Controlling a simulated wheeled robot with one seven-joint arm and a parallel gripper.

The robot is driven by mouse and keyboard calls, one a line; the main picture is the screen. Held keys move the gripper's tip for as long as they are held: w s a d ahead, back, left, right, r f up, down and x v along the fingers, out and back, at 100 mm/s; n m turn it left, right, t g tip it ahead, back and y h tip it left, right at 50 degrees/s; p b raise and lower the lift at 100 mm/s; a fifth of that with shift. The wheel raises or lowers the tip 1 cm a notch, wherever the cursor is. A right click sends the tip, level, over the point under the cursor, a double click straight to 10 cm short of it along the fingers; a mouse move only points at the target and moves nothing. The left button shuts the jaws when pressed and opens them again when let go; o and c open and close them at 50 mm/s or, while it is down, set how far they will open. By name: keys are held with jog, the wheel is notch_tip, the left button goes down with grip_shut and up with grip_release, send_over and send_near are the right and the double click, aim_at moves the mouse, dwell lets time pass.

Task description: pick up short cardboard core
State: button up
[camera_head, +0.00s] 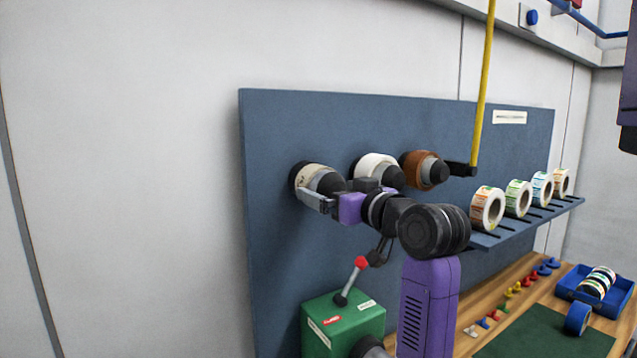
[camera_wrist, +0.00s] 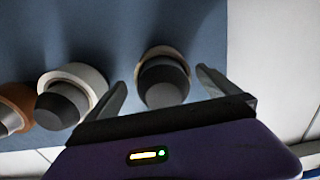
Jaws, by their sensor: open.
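A short beige cardboard core (camera_head: 309,177) sits around a dark spindle at the left end of a row on the blue panel. In the wrist view its tan rim (camera_wrist: 160,52) shows behind the dark spindle end. My gripper (camera_head: 326,192) is at this spindle; in the wrist view my gripper (camera_wrist: 160,82) is open, with one finger on each side of the spindle and core. I cannot tell whether the fingers touch the core. My gripper hides part of the core in the head view.
A white roll (camera_head: 374,165) and a brown roll (camera_head: 416,168) sit on neighbouring spindles to the right. A green box (camera_head: 343,325) with a red-knobbed lever stands below. Label rolls (camera_head: 487,208) stand on a shelf at right. A yellow bar (camera_head: 484,85) rises beside the brown roll.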

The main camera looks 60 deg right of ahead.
aim_at(303, 178)
jog(key=shift+p+x, duration=0.45)
jog(key=shift+x, duration=1.35)
jog(key=shift+a, duration=0.2)
jog(key=c, duration=1.4)
jog(key=shift+w+r, duration=0.15)
jog(key=shift+r, duration=0.05)
